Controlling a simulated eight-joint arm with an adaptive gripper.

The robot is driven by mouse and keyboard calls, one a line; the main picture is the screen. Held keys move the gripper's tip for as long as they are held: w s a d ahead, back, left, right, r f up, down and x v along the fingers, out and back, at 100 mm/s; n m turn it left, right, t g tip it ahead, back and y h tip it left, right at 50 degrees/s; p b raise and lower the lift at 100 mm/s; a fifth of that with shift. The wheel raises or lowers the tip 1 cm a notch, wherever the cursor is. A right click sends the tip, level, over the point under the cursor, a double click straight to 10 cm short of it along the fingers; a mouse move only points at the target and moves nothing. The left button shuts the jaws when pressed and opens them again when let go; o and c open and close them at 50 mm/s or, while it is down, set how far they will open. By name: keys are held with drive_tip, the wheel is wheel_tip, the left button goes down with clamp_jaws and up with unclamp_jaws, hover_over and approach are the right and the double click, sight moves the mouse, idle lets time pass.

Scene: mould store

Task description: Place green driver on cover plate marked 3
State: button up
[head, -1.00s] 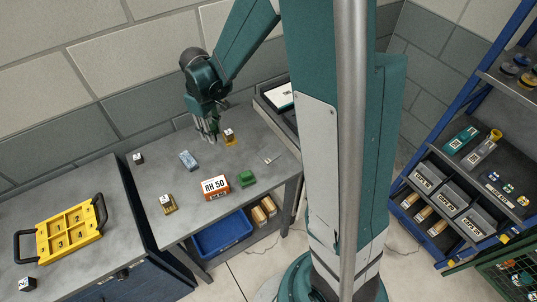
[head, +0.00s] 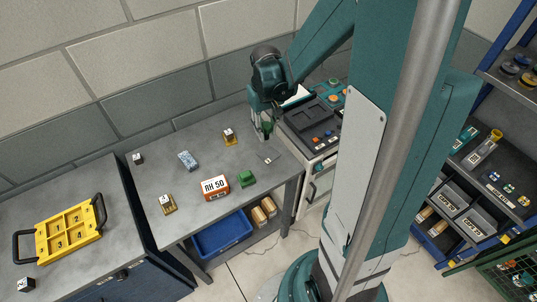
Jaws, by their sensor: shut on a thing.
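My gripper (head: 262,131) is over the back right of the grey table, near the machine. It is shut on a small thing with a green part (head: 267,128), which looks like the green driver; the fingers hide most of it. The yellow frame (head: 98,215) with black handles lies on the left bench, far from my gripper. It holds cover plates marked with numbers; the cover plate marked 3 (head: 60,245) is at its front left. I see nothing lying on that plate.
A control machine (head: 318,125) stands at right. A gap separates the table and left bench (head: 85,265).

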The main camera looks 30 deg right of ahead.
drive_tip(key=shift+s+d, duration=0.3)
drive_tip(key=shift+d, duration=0.05)
hover_over(269, 154)
drive_tip(key=shift+a+f, duration=0.1)
drive_tip(key=shift+f, duration=2.85)
drive_tip(key=shift+s, duration=0.1)
drive_tip(key=shift+f+b, duration=0.35)
drive_tip(key=shift+f, duration=1.7)
drive_tip(key=shift+f, duration=0.2)
drive_tip(key=o, duration=0.9)
drive_tip(key=shift+r, duration=0.2)
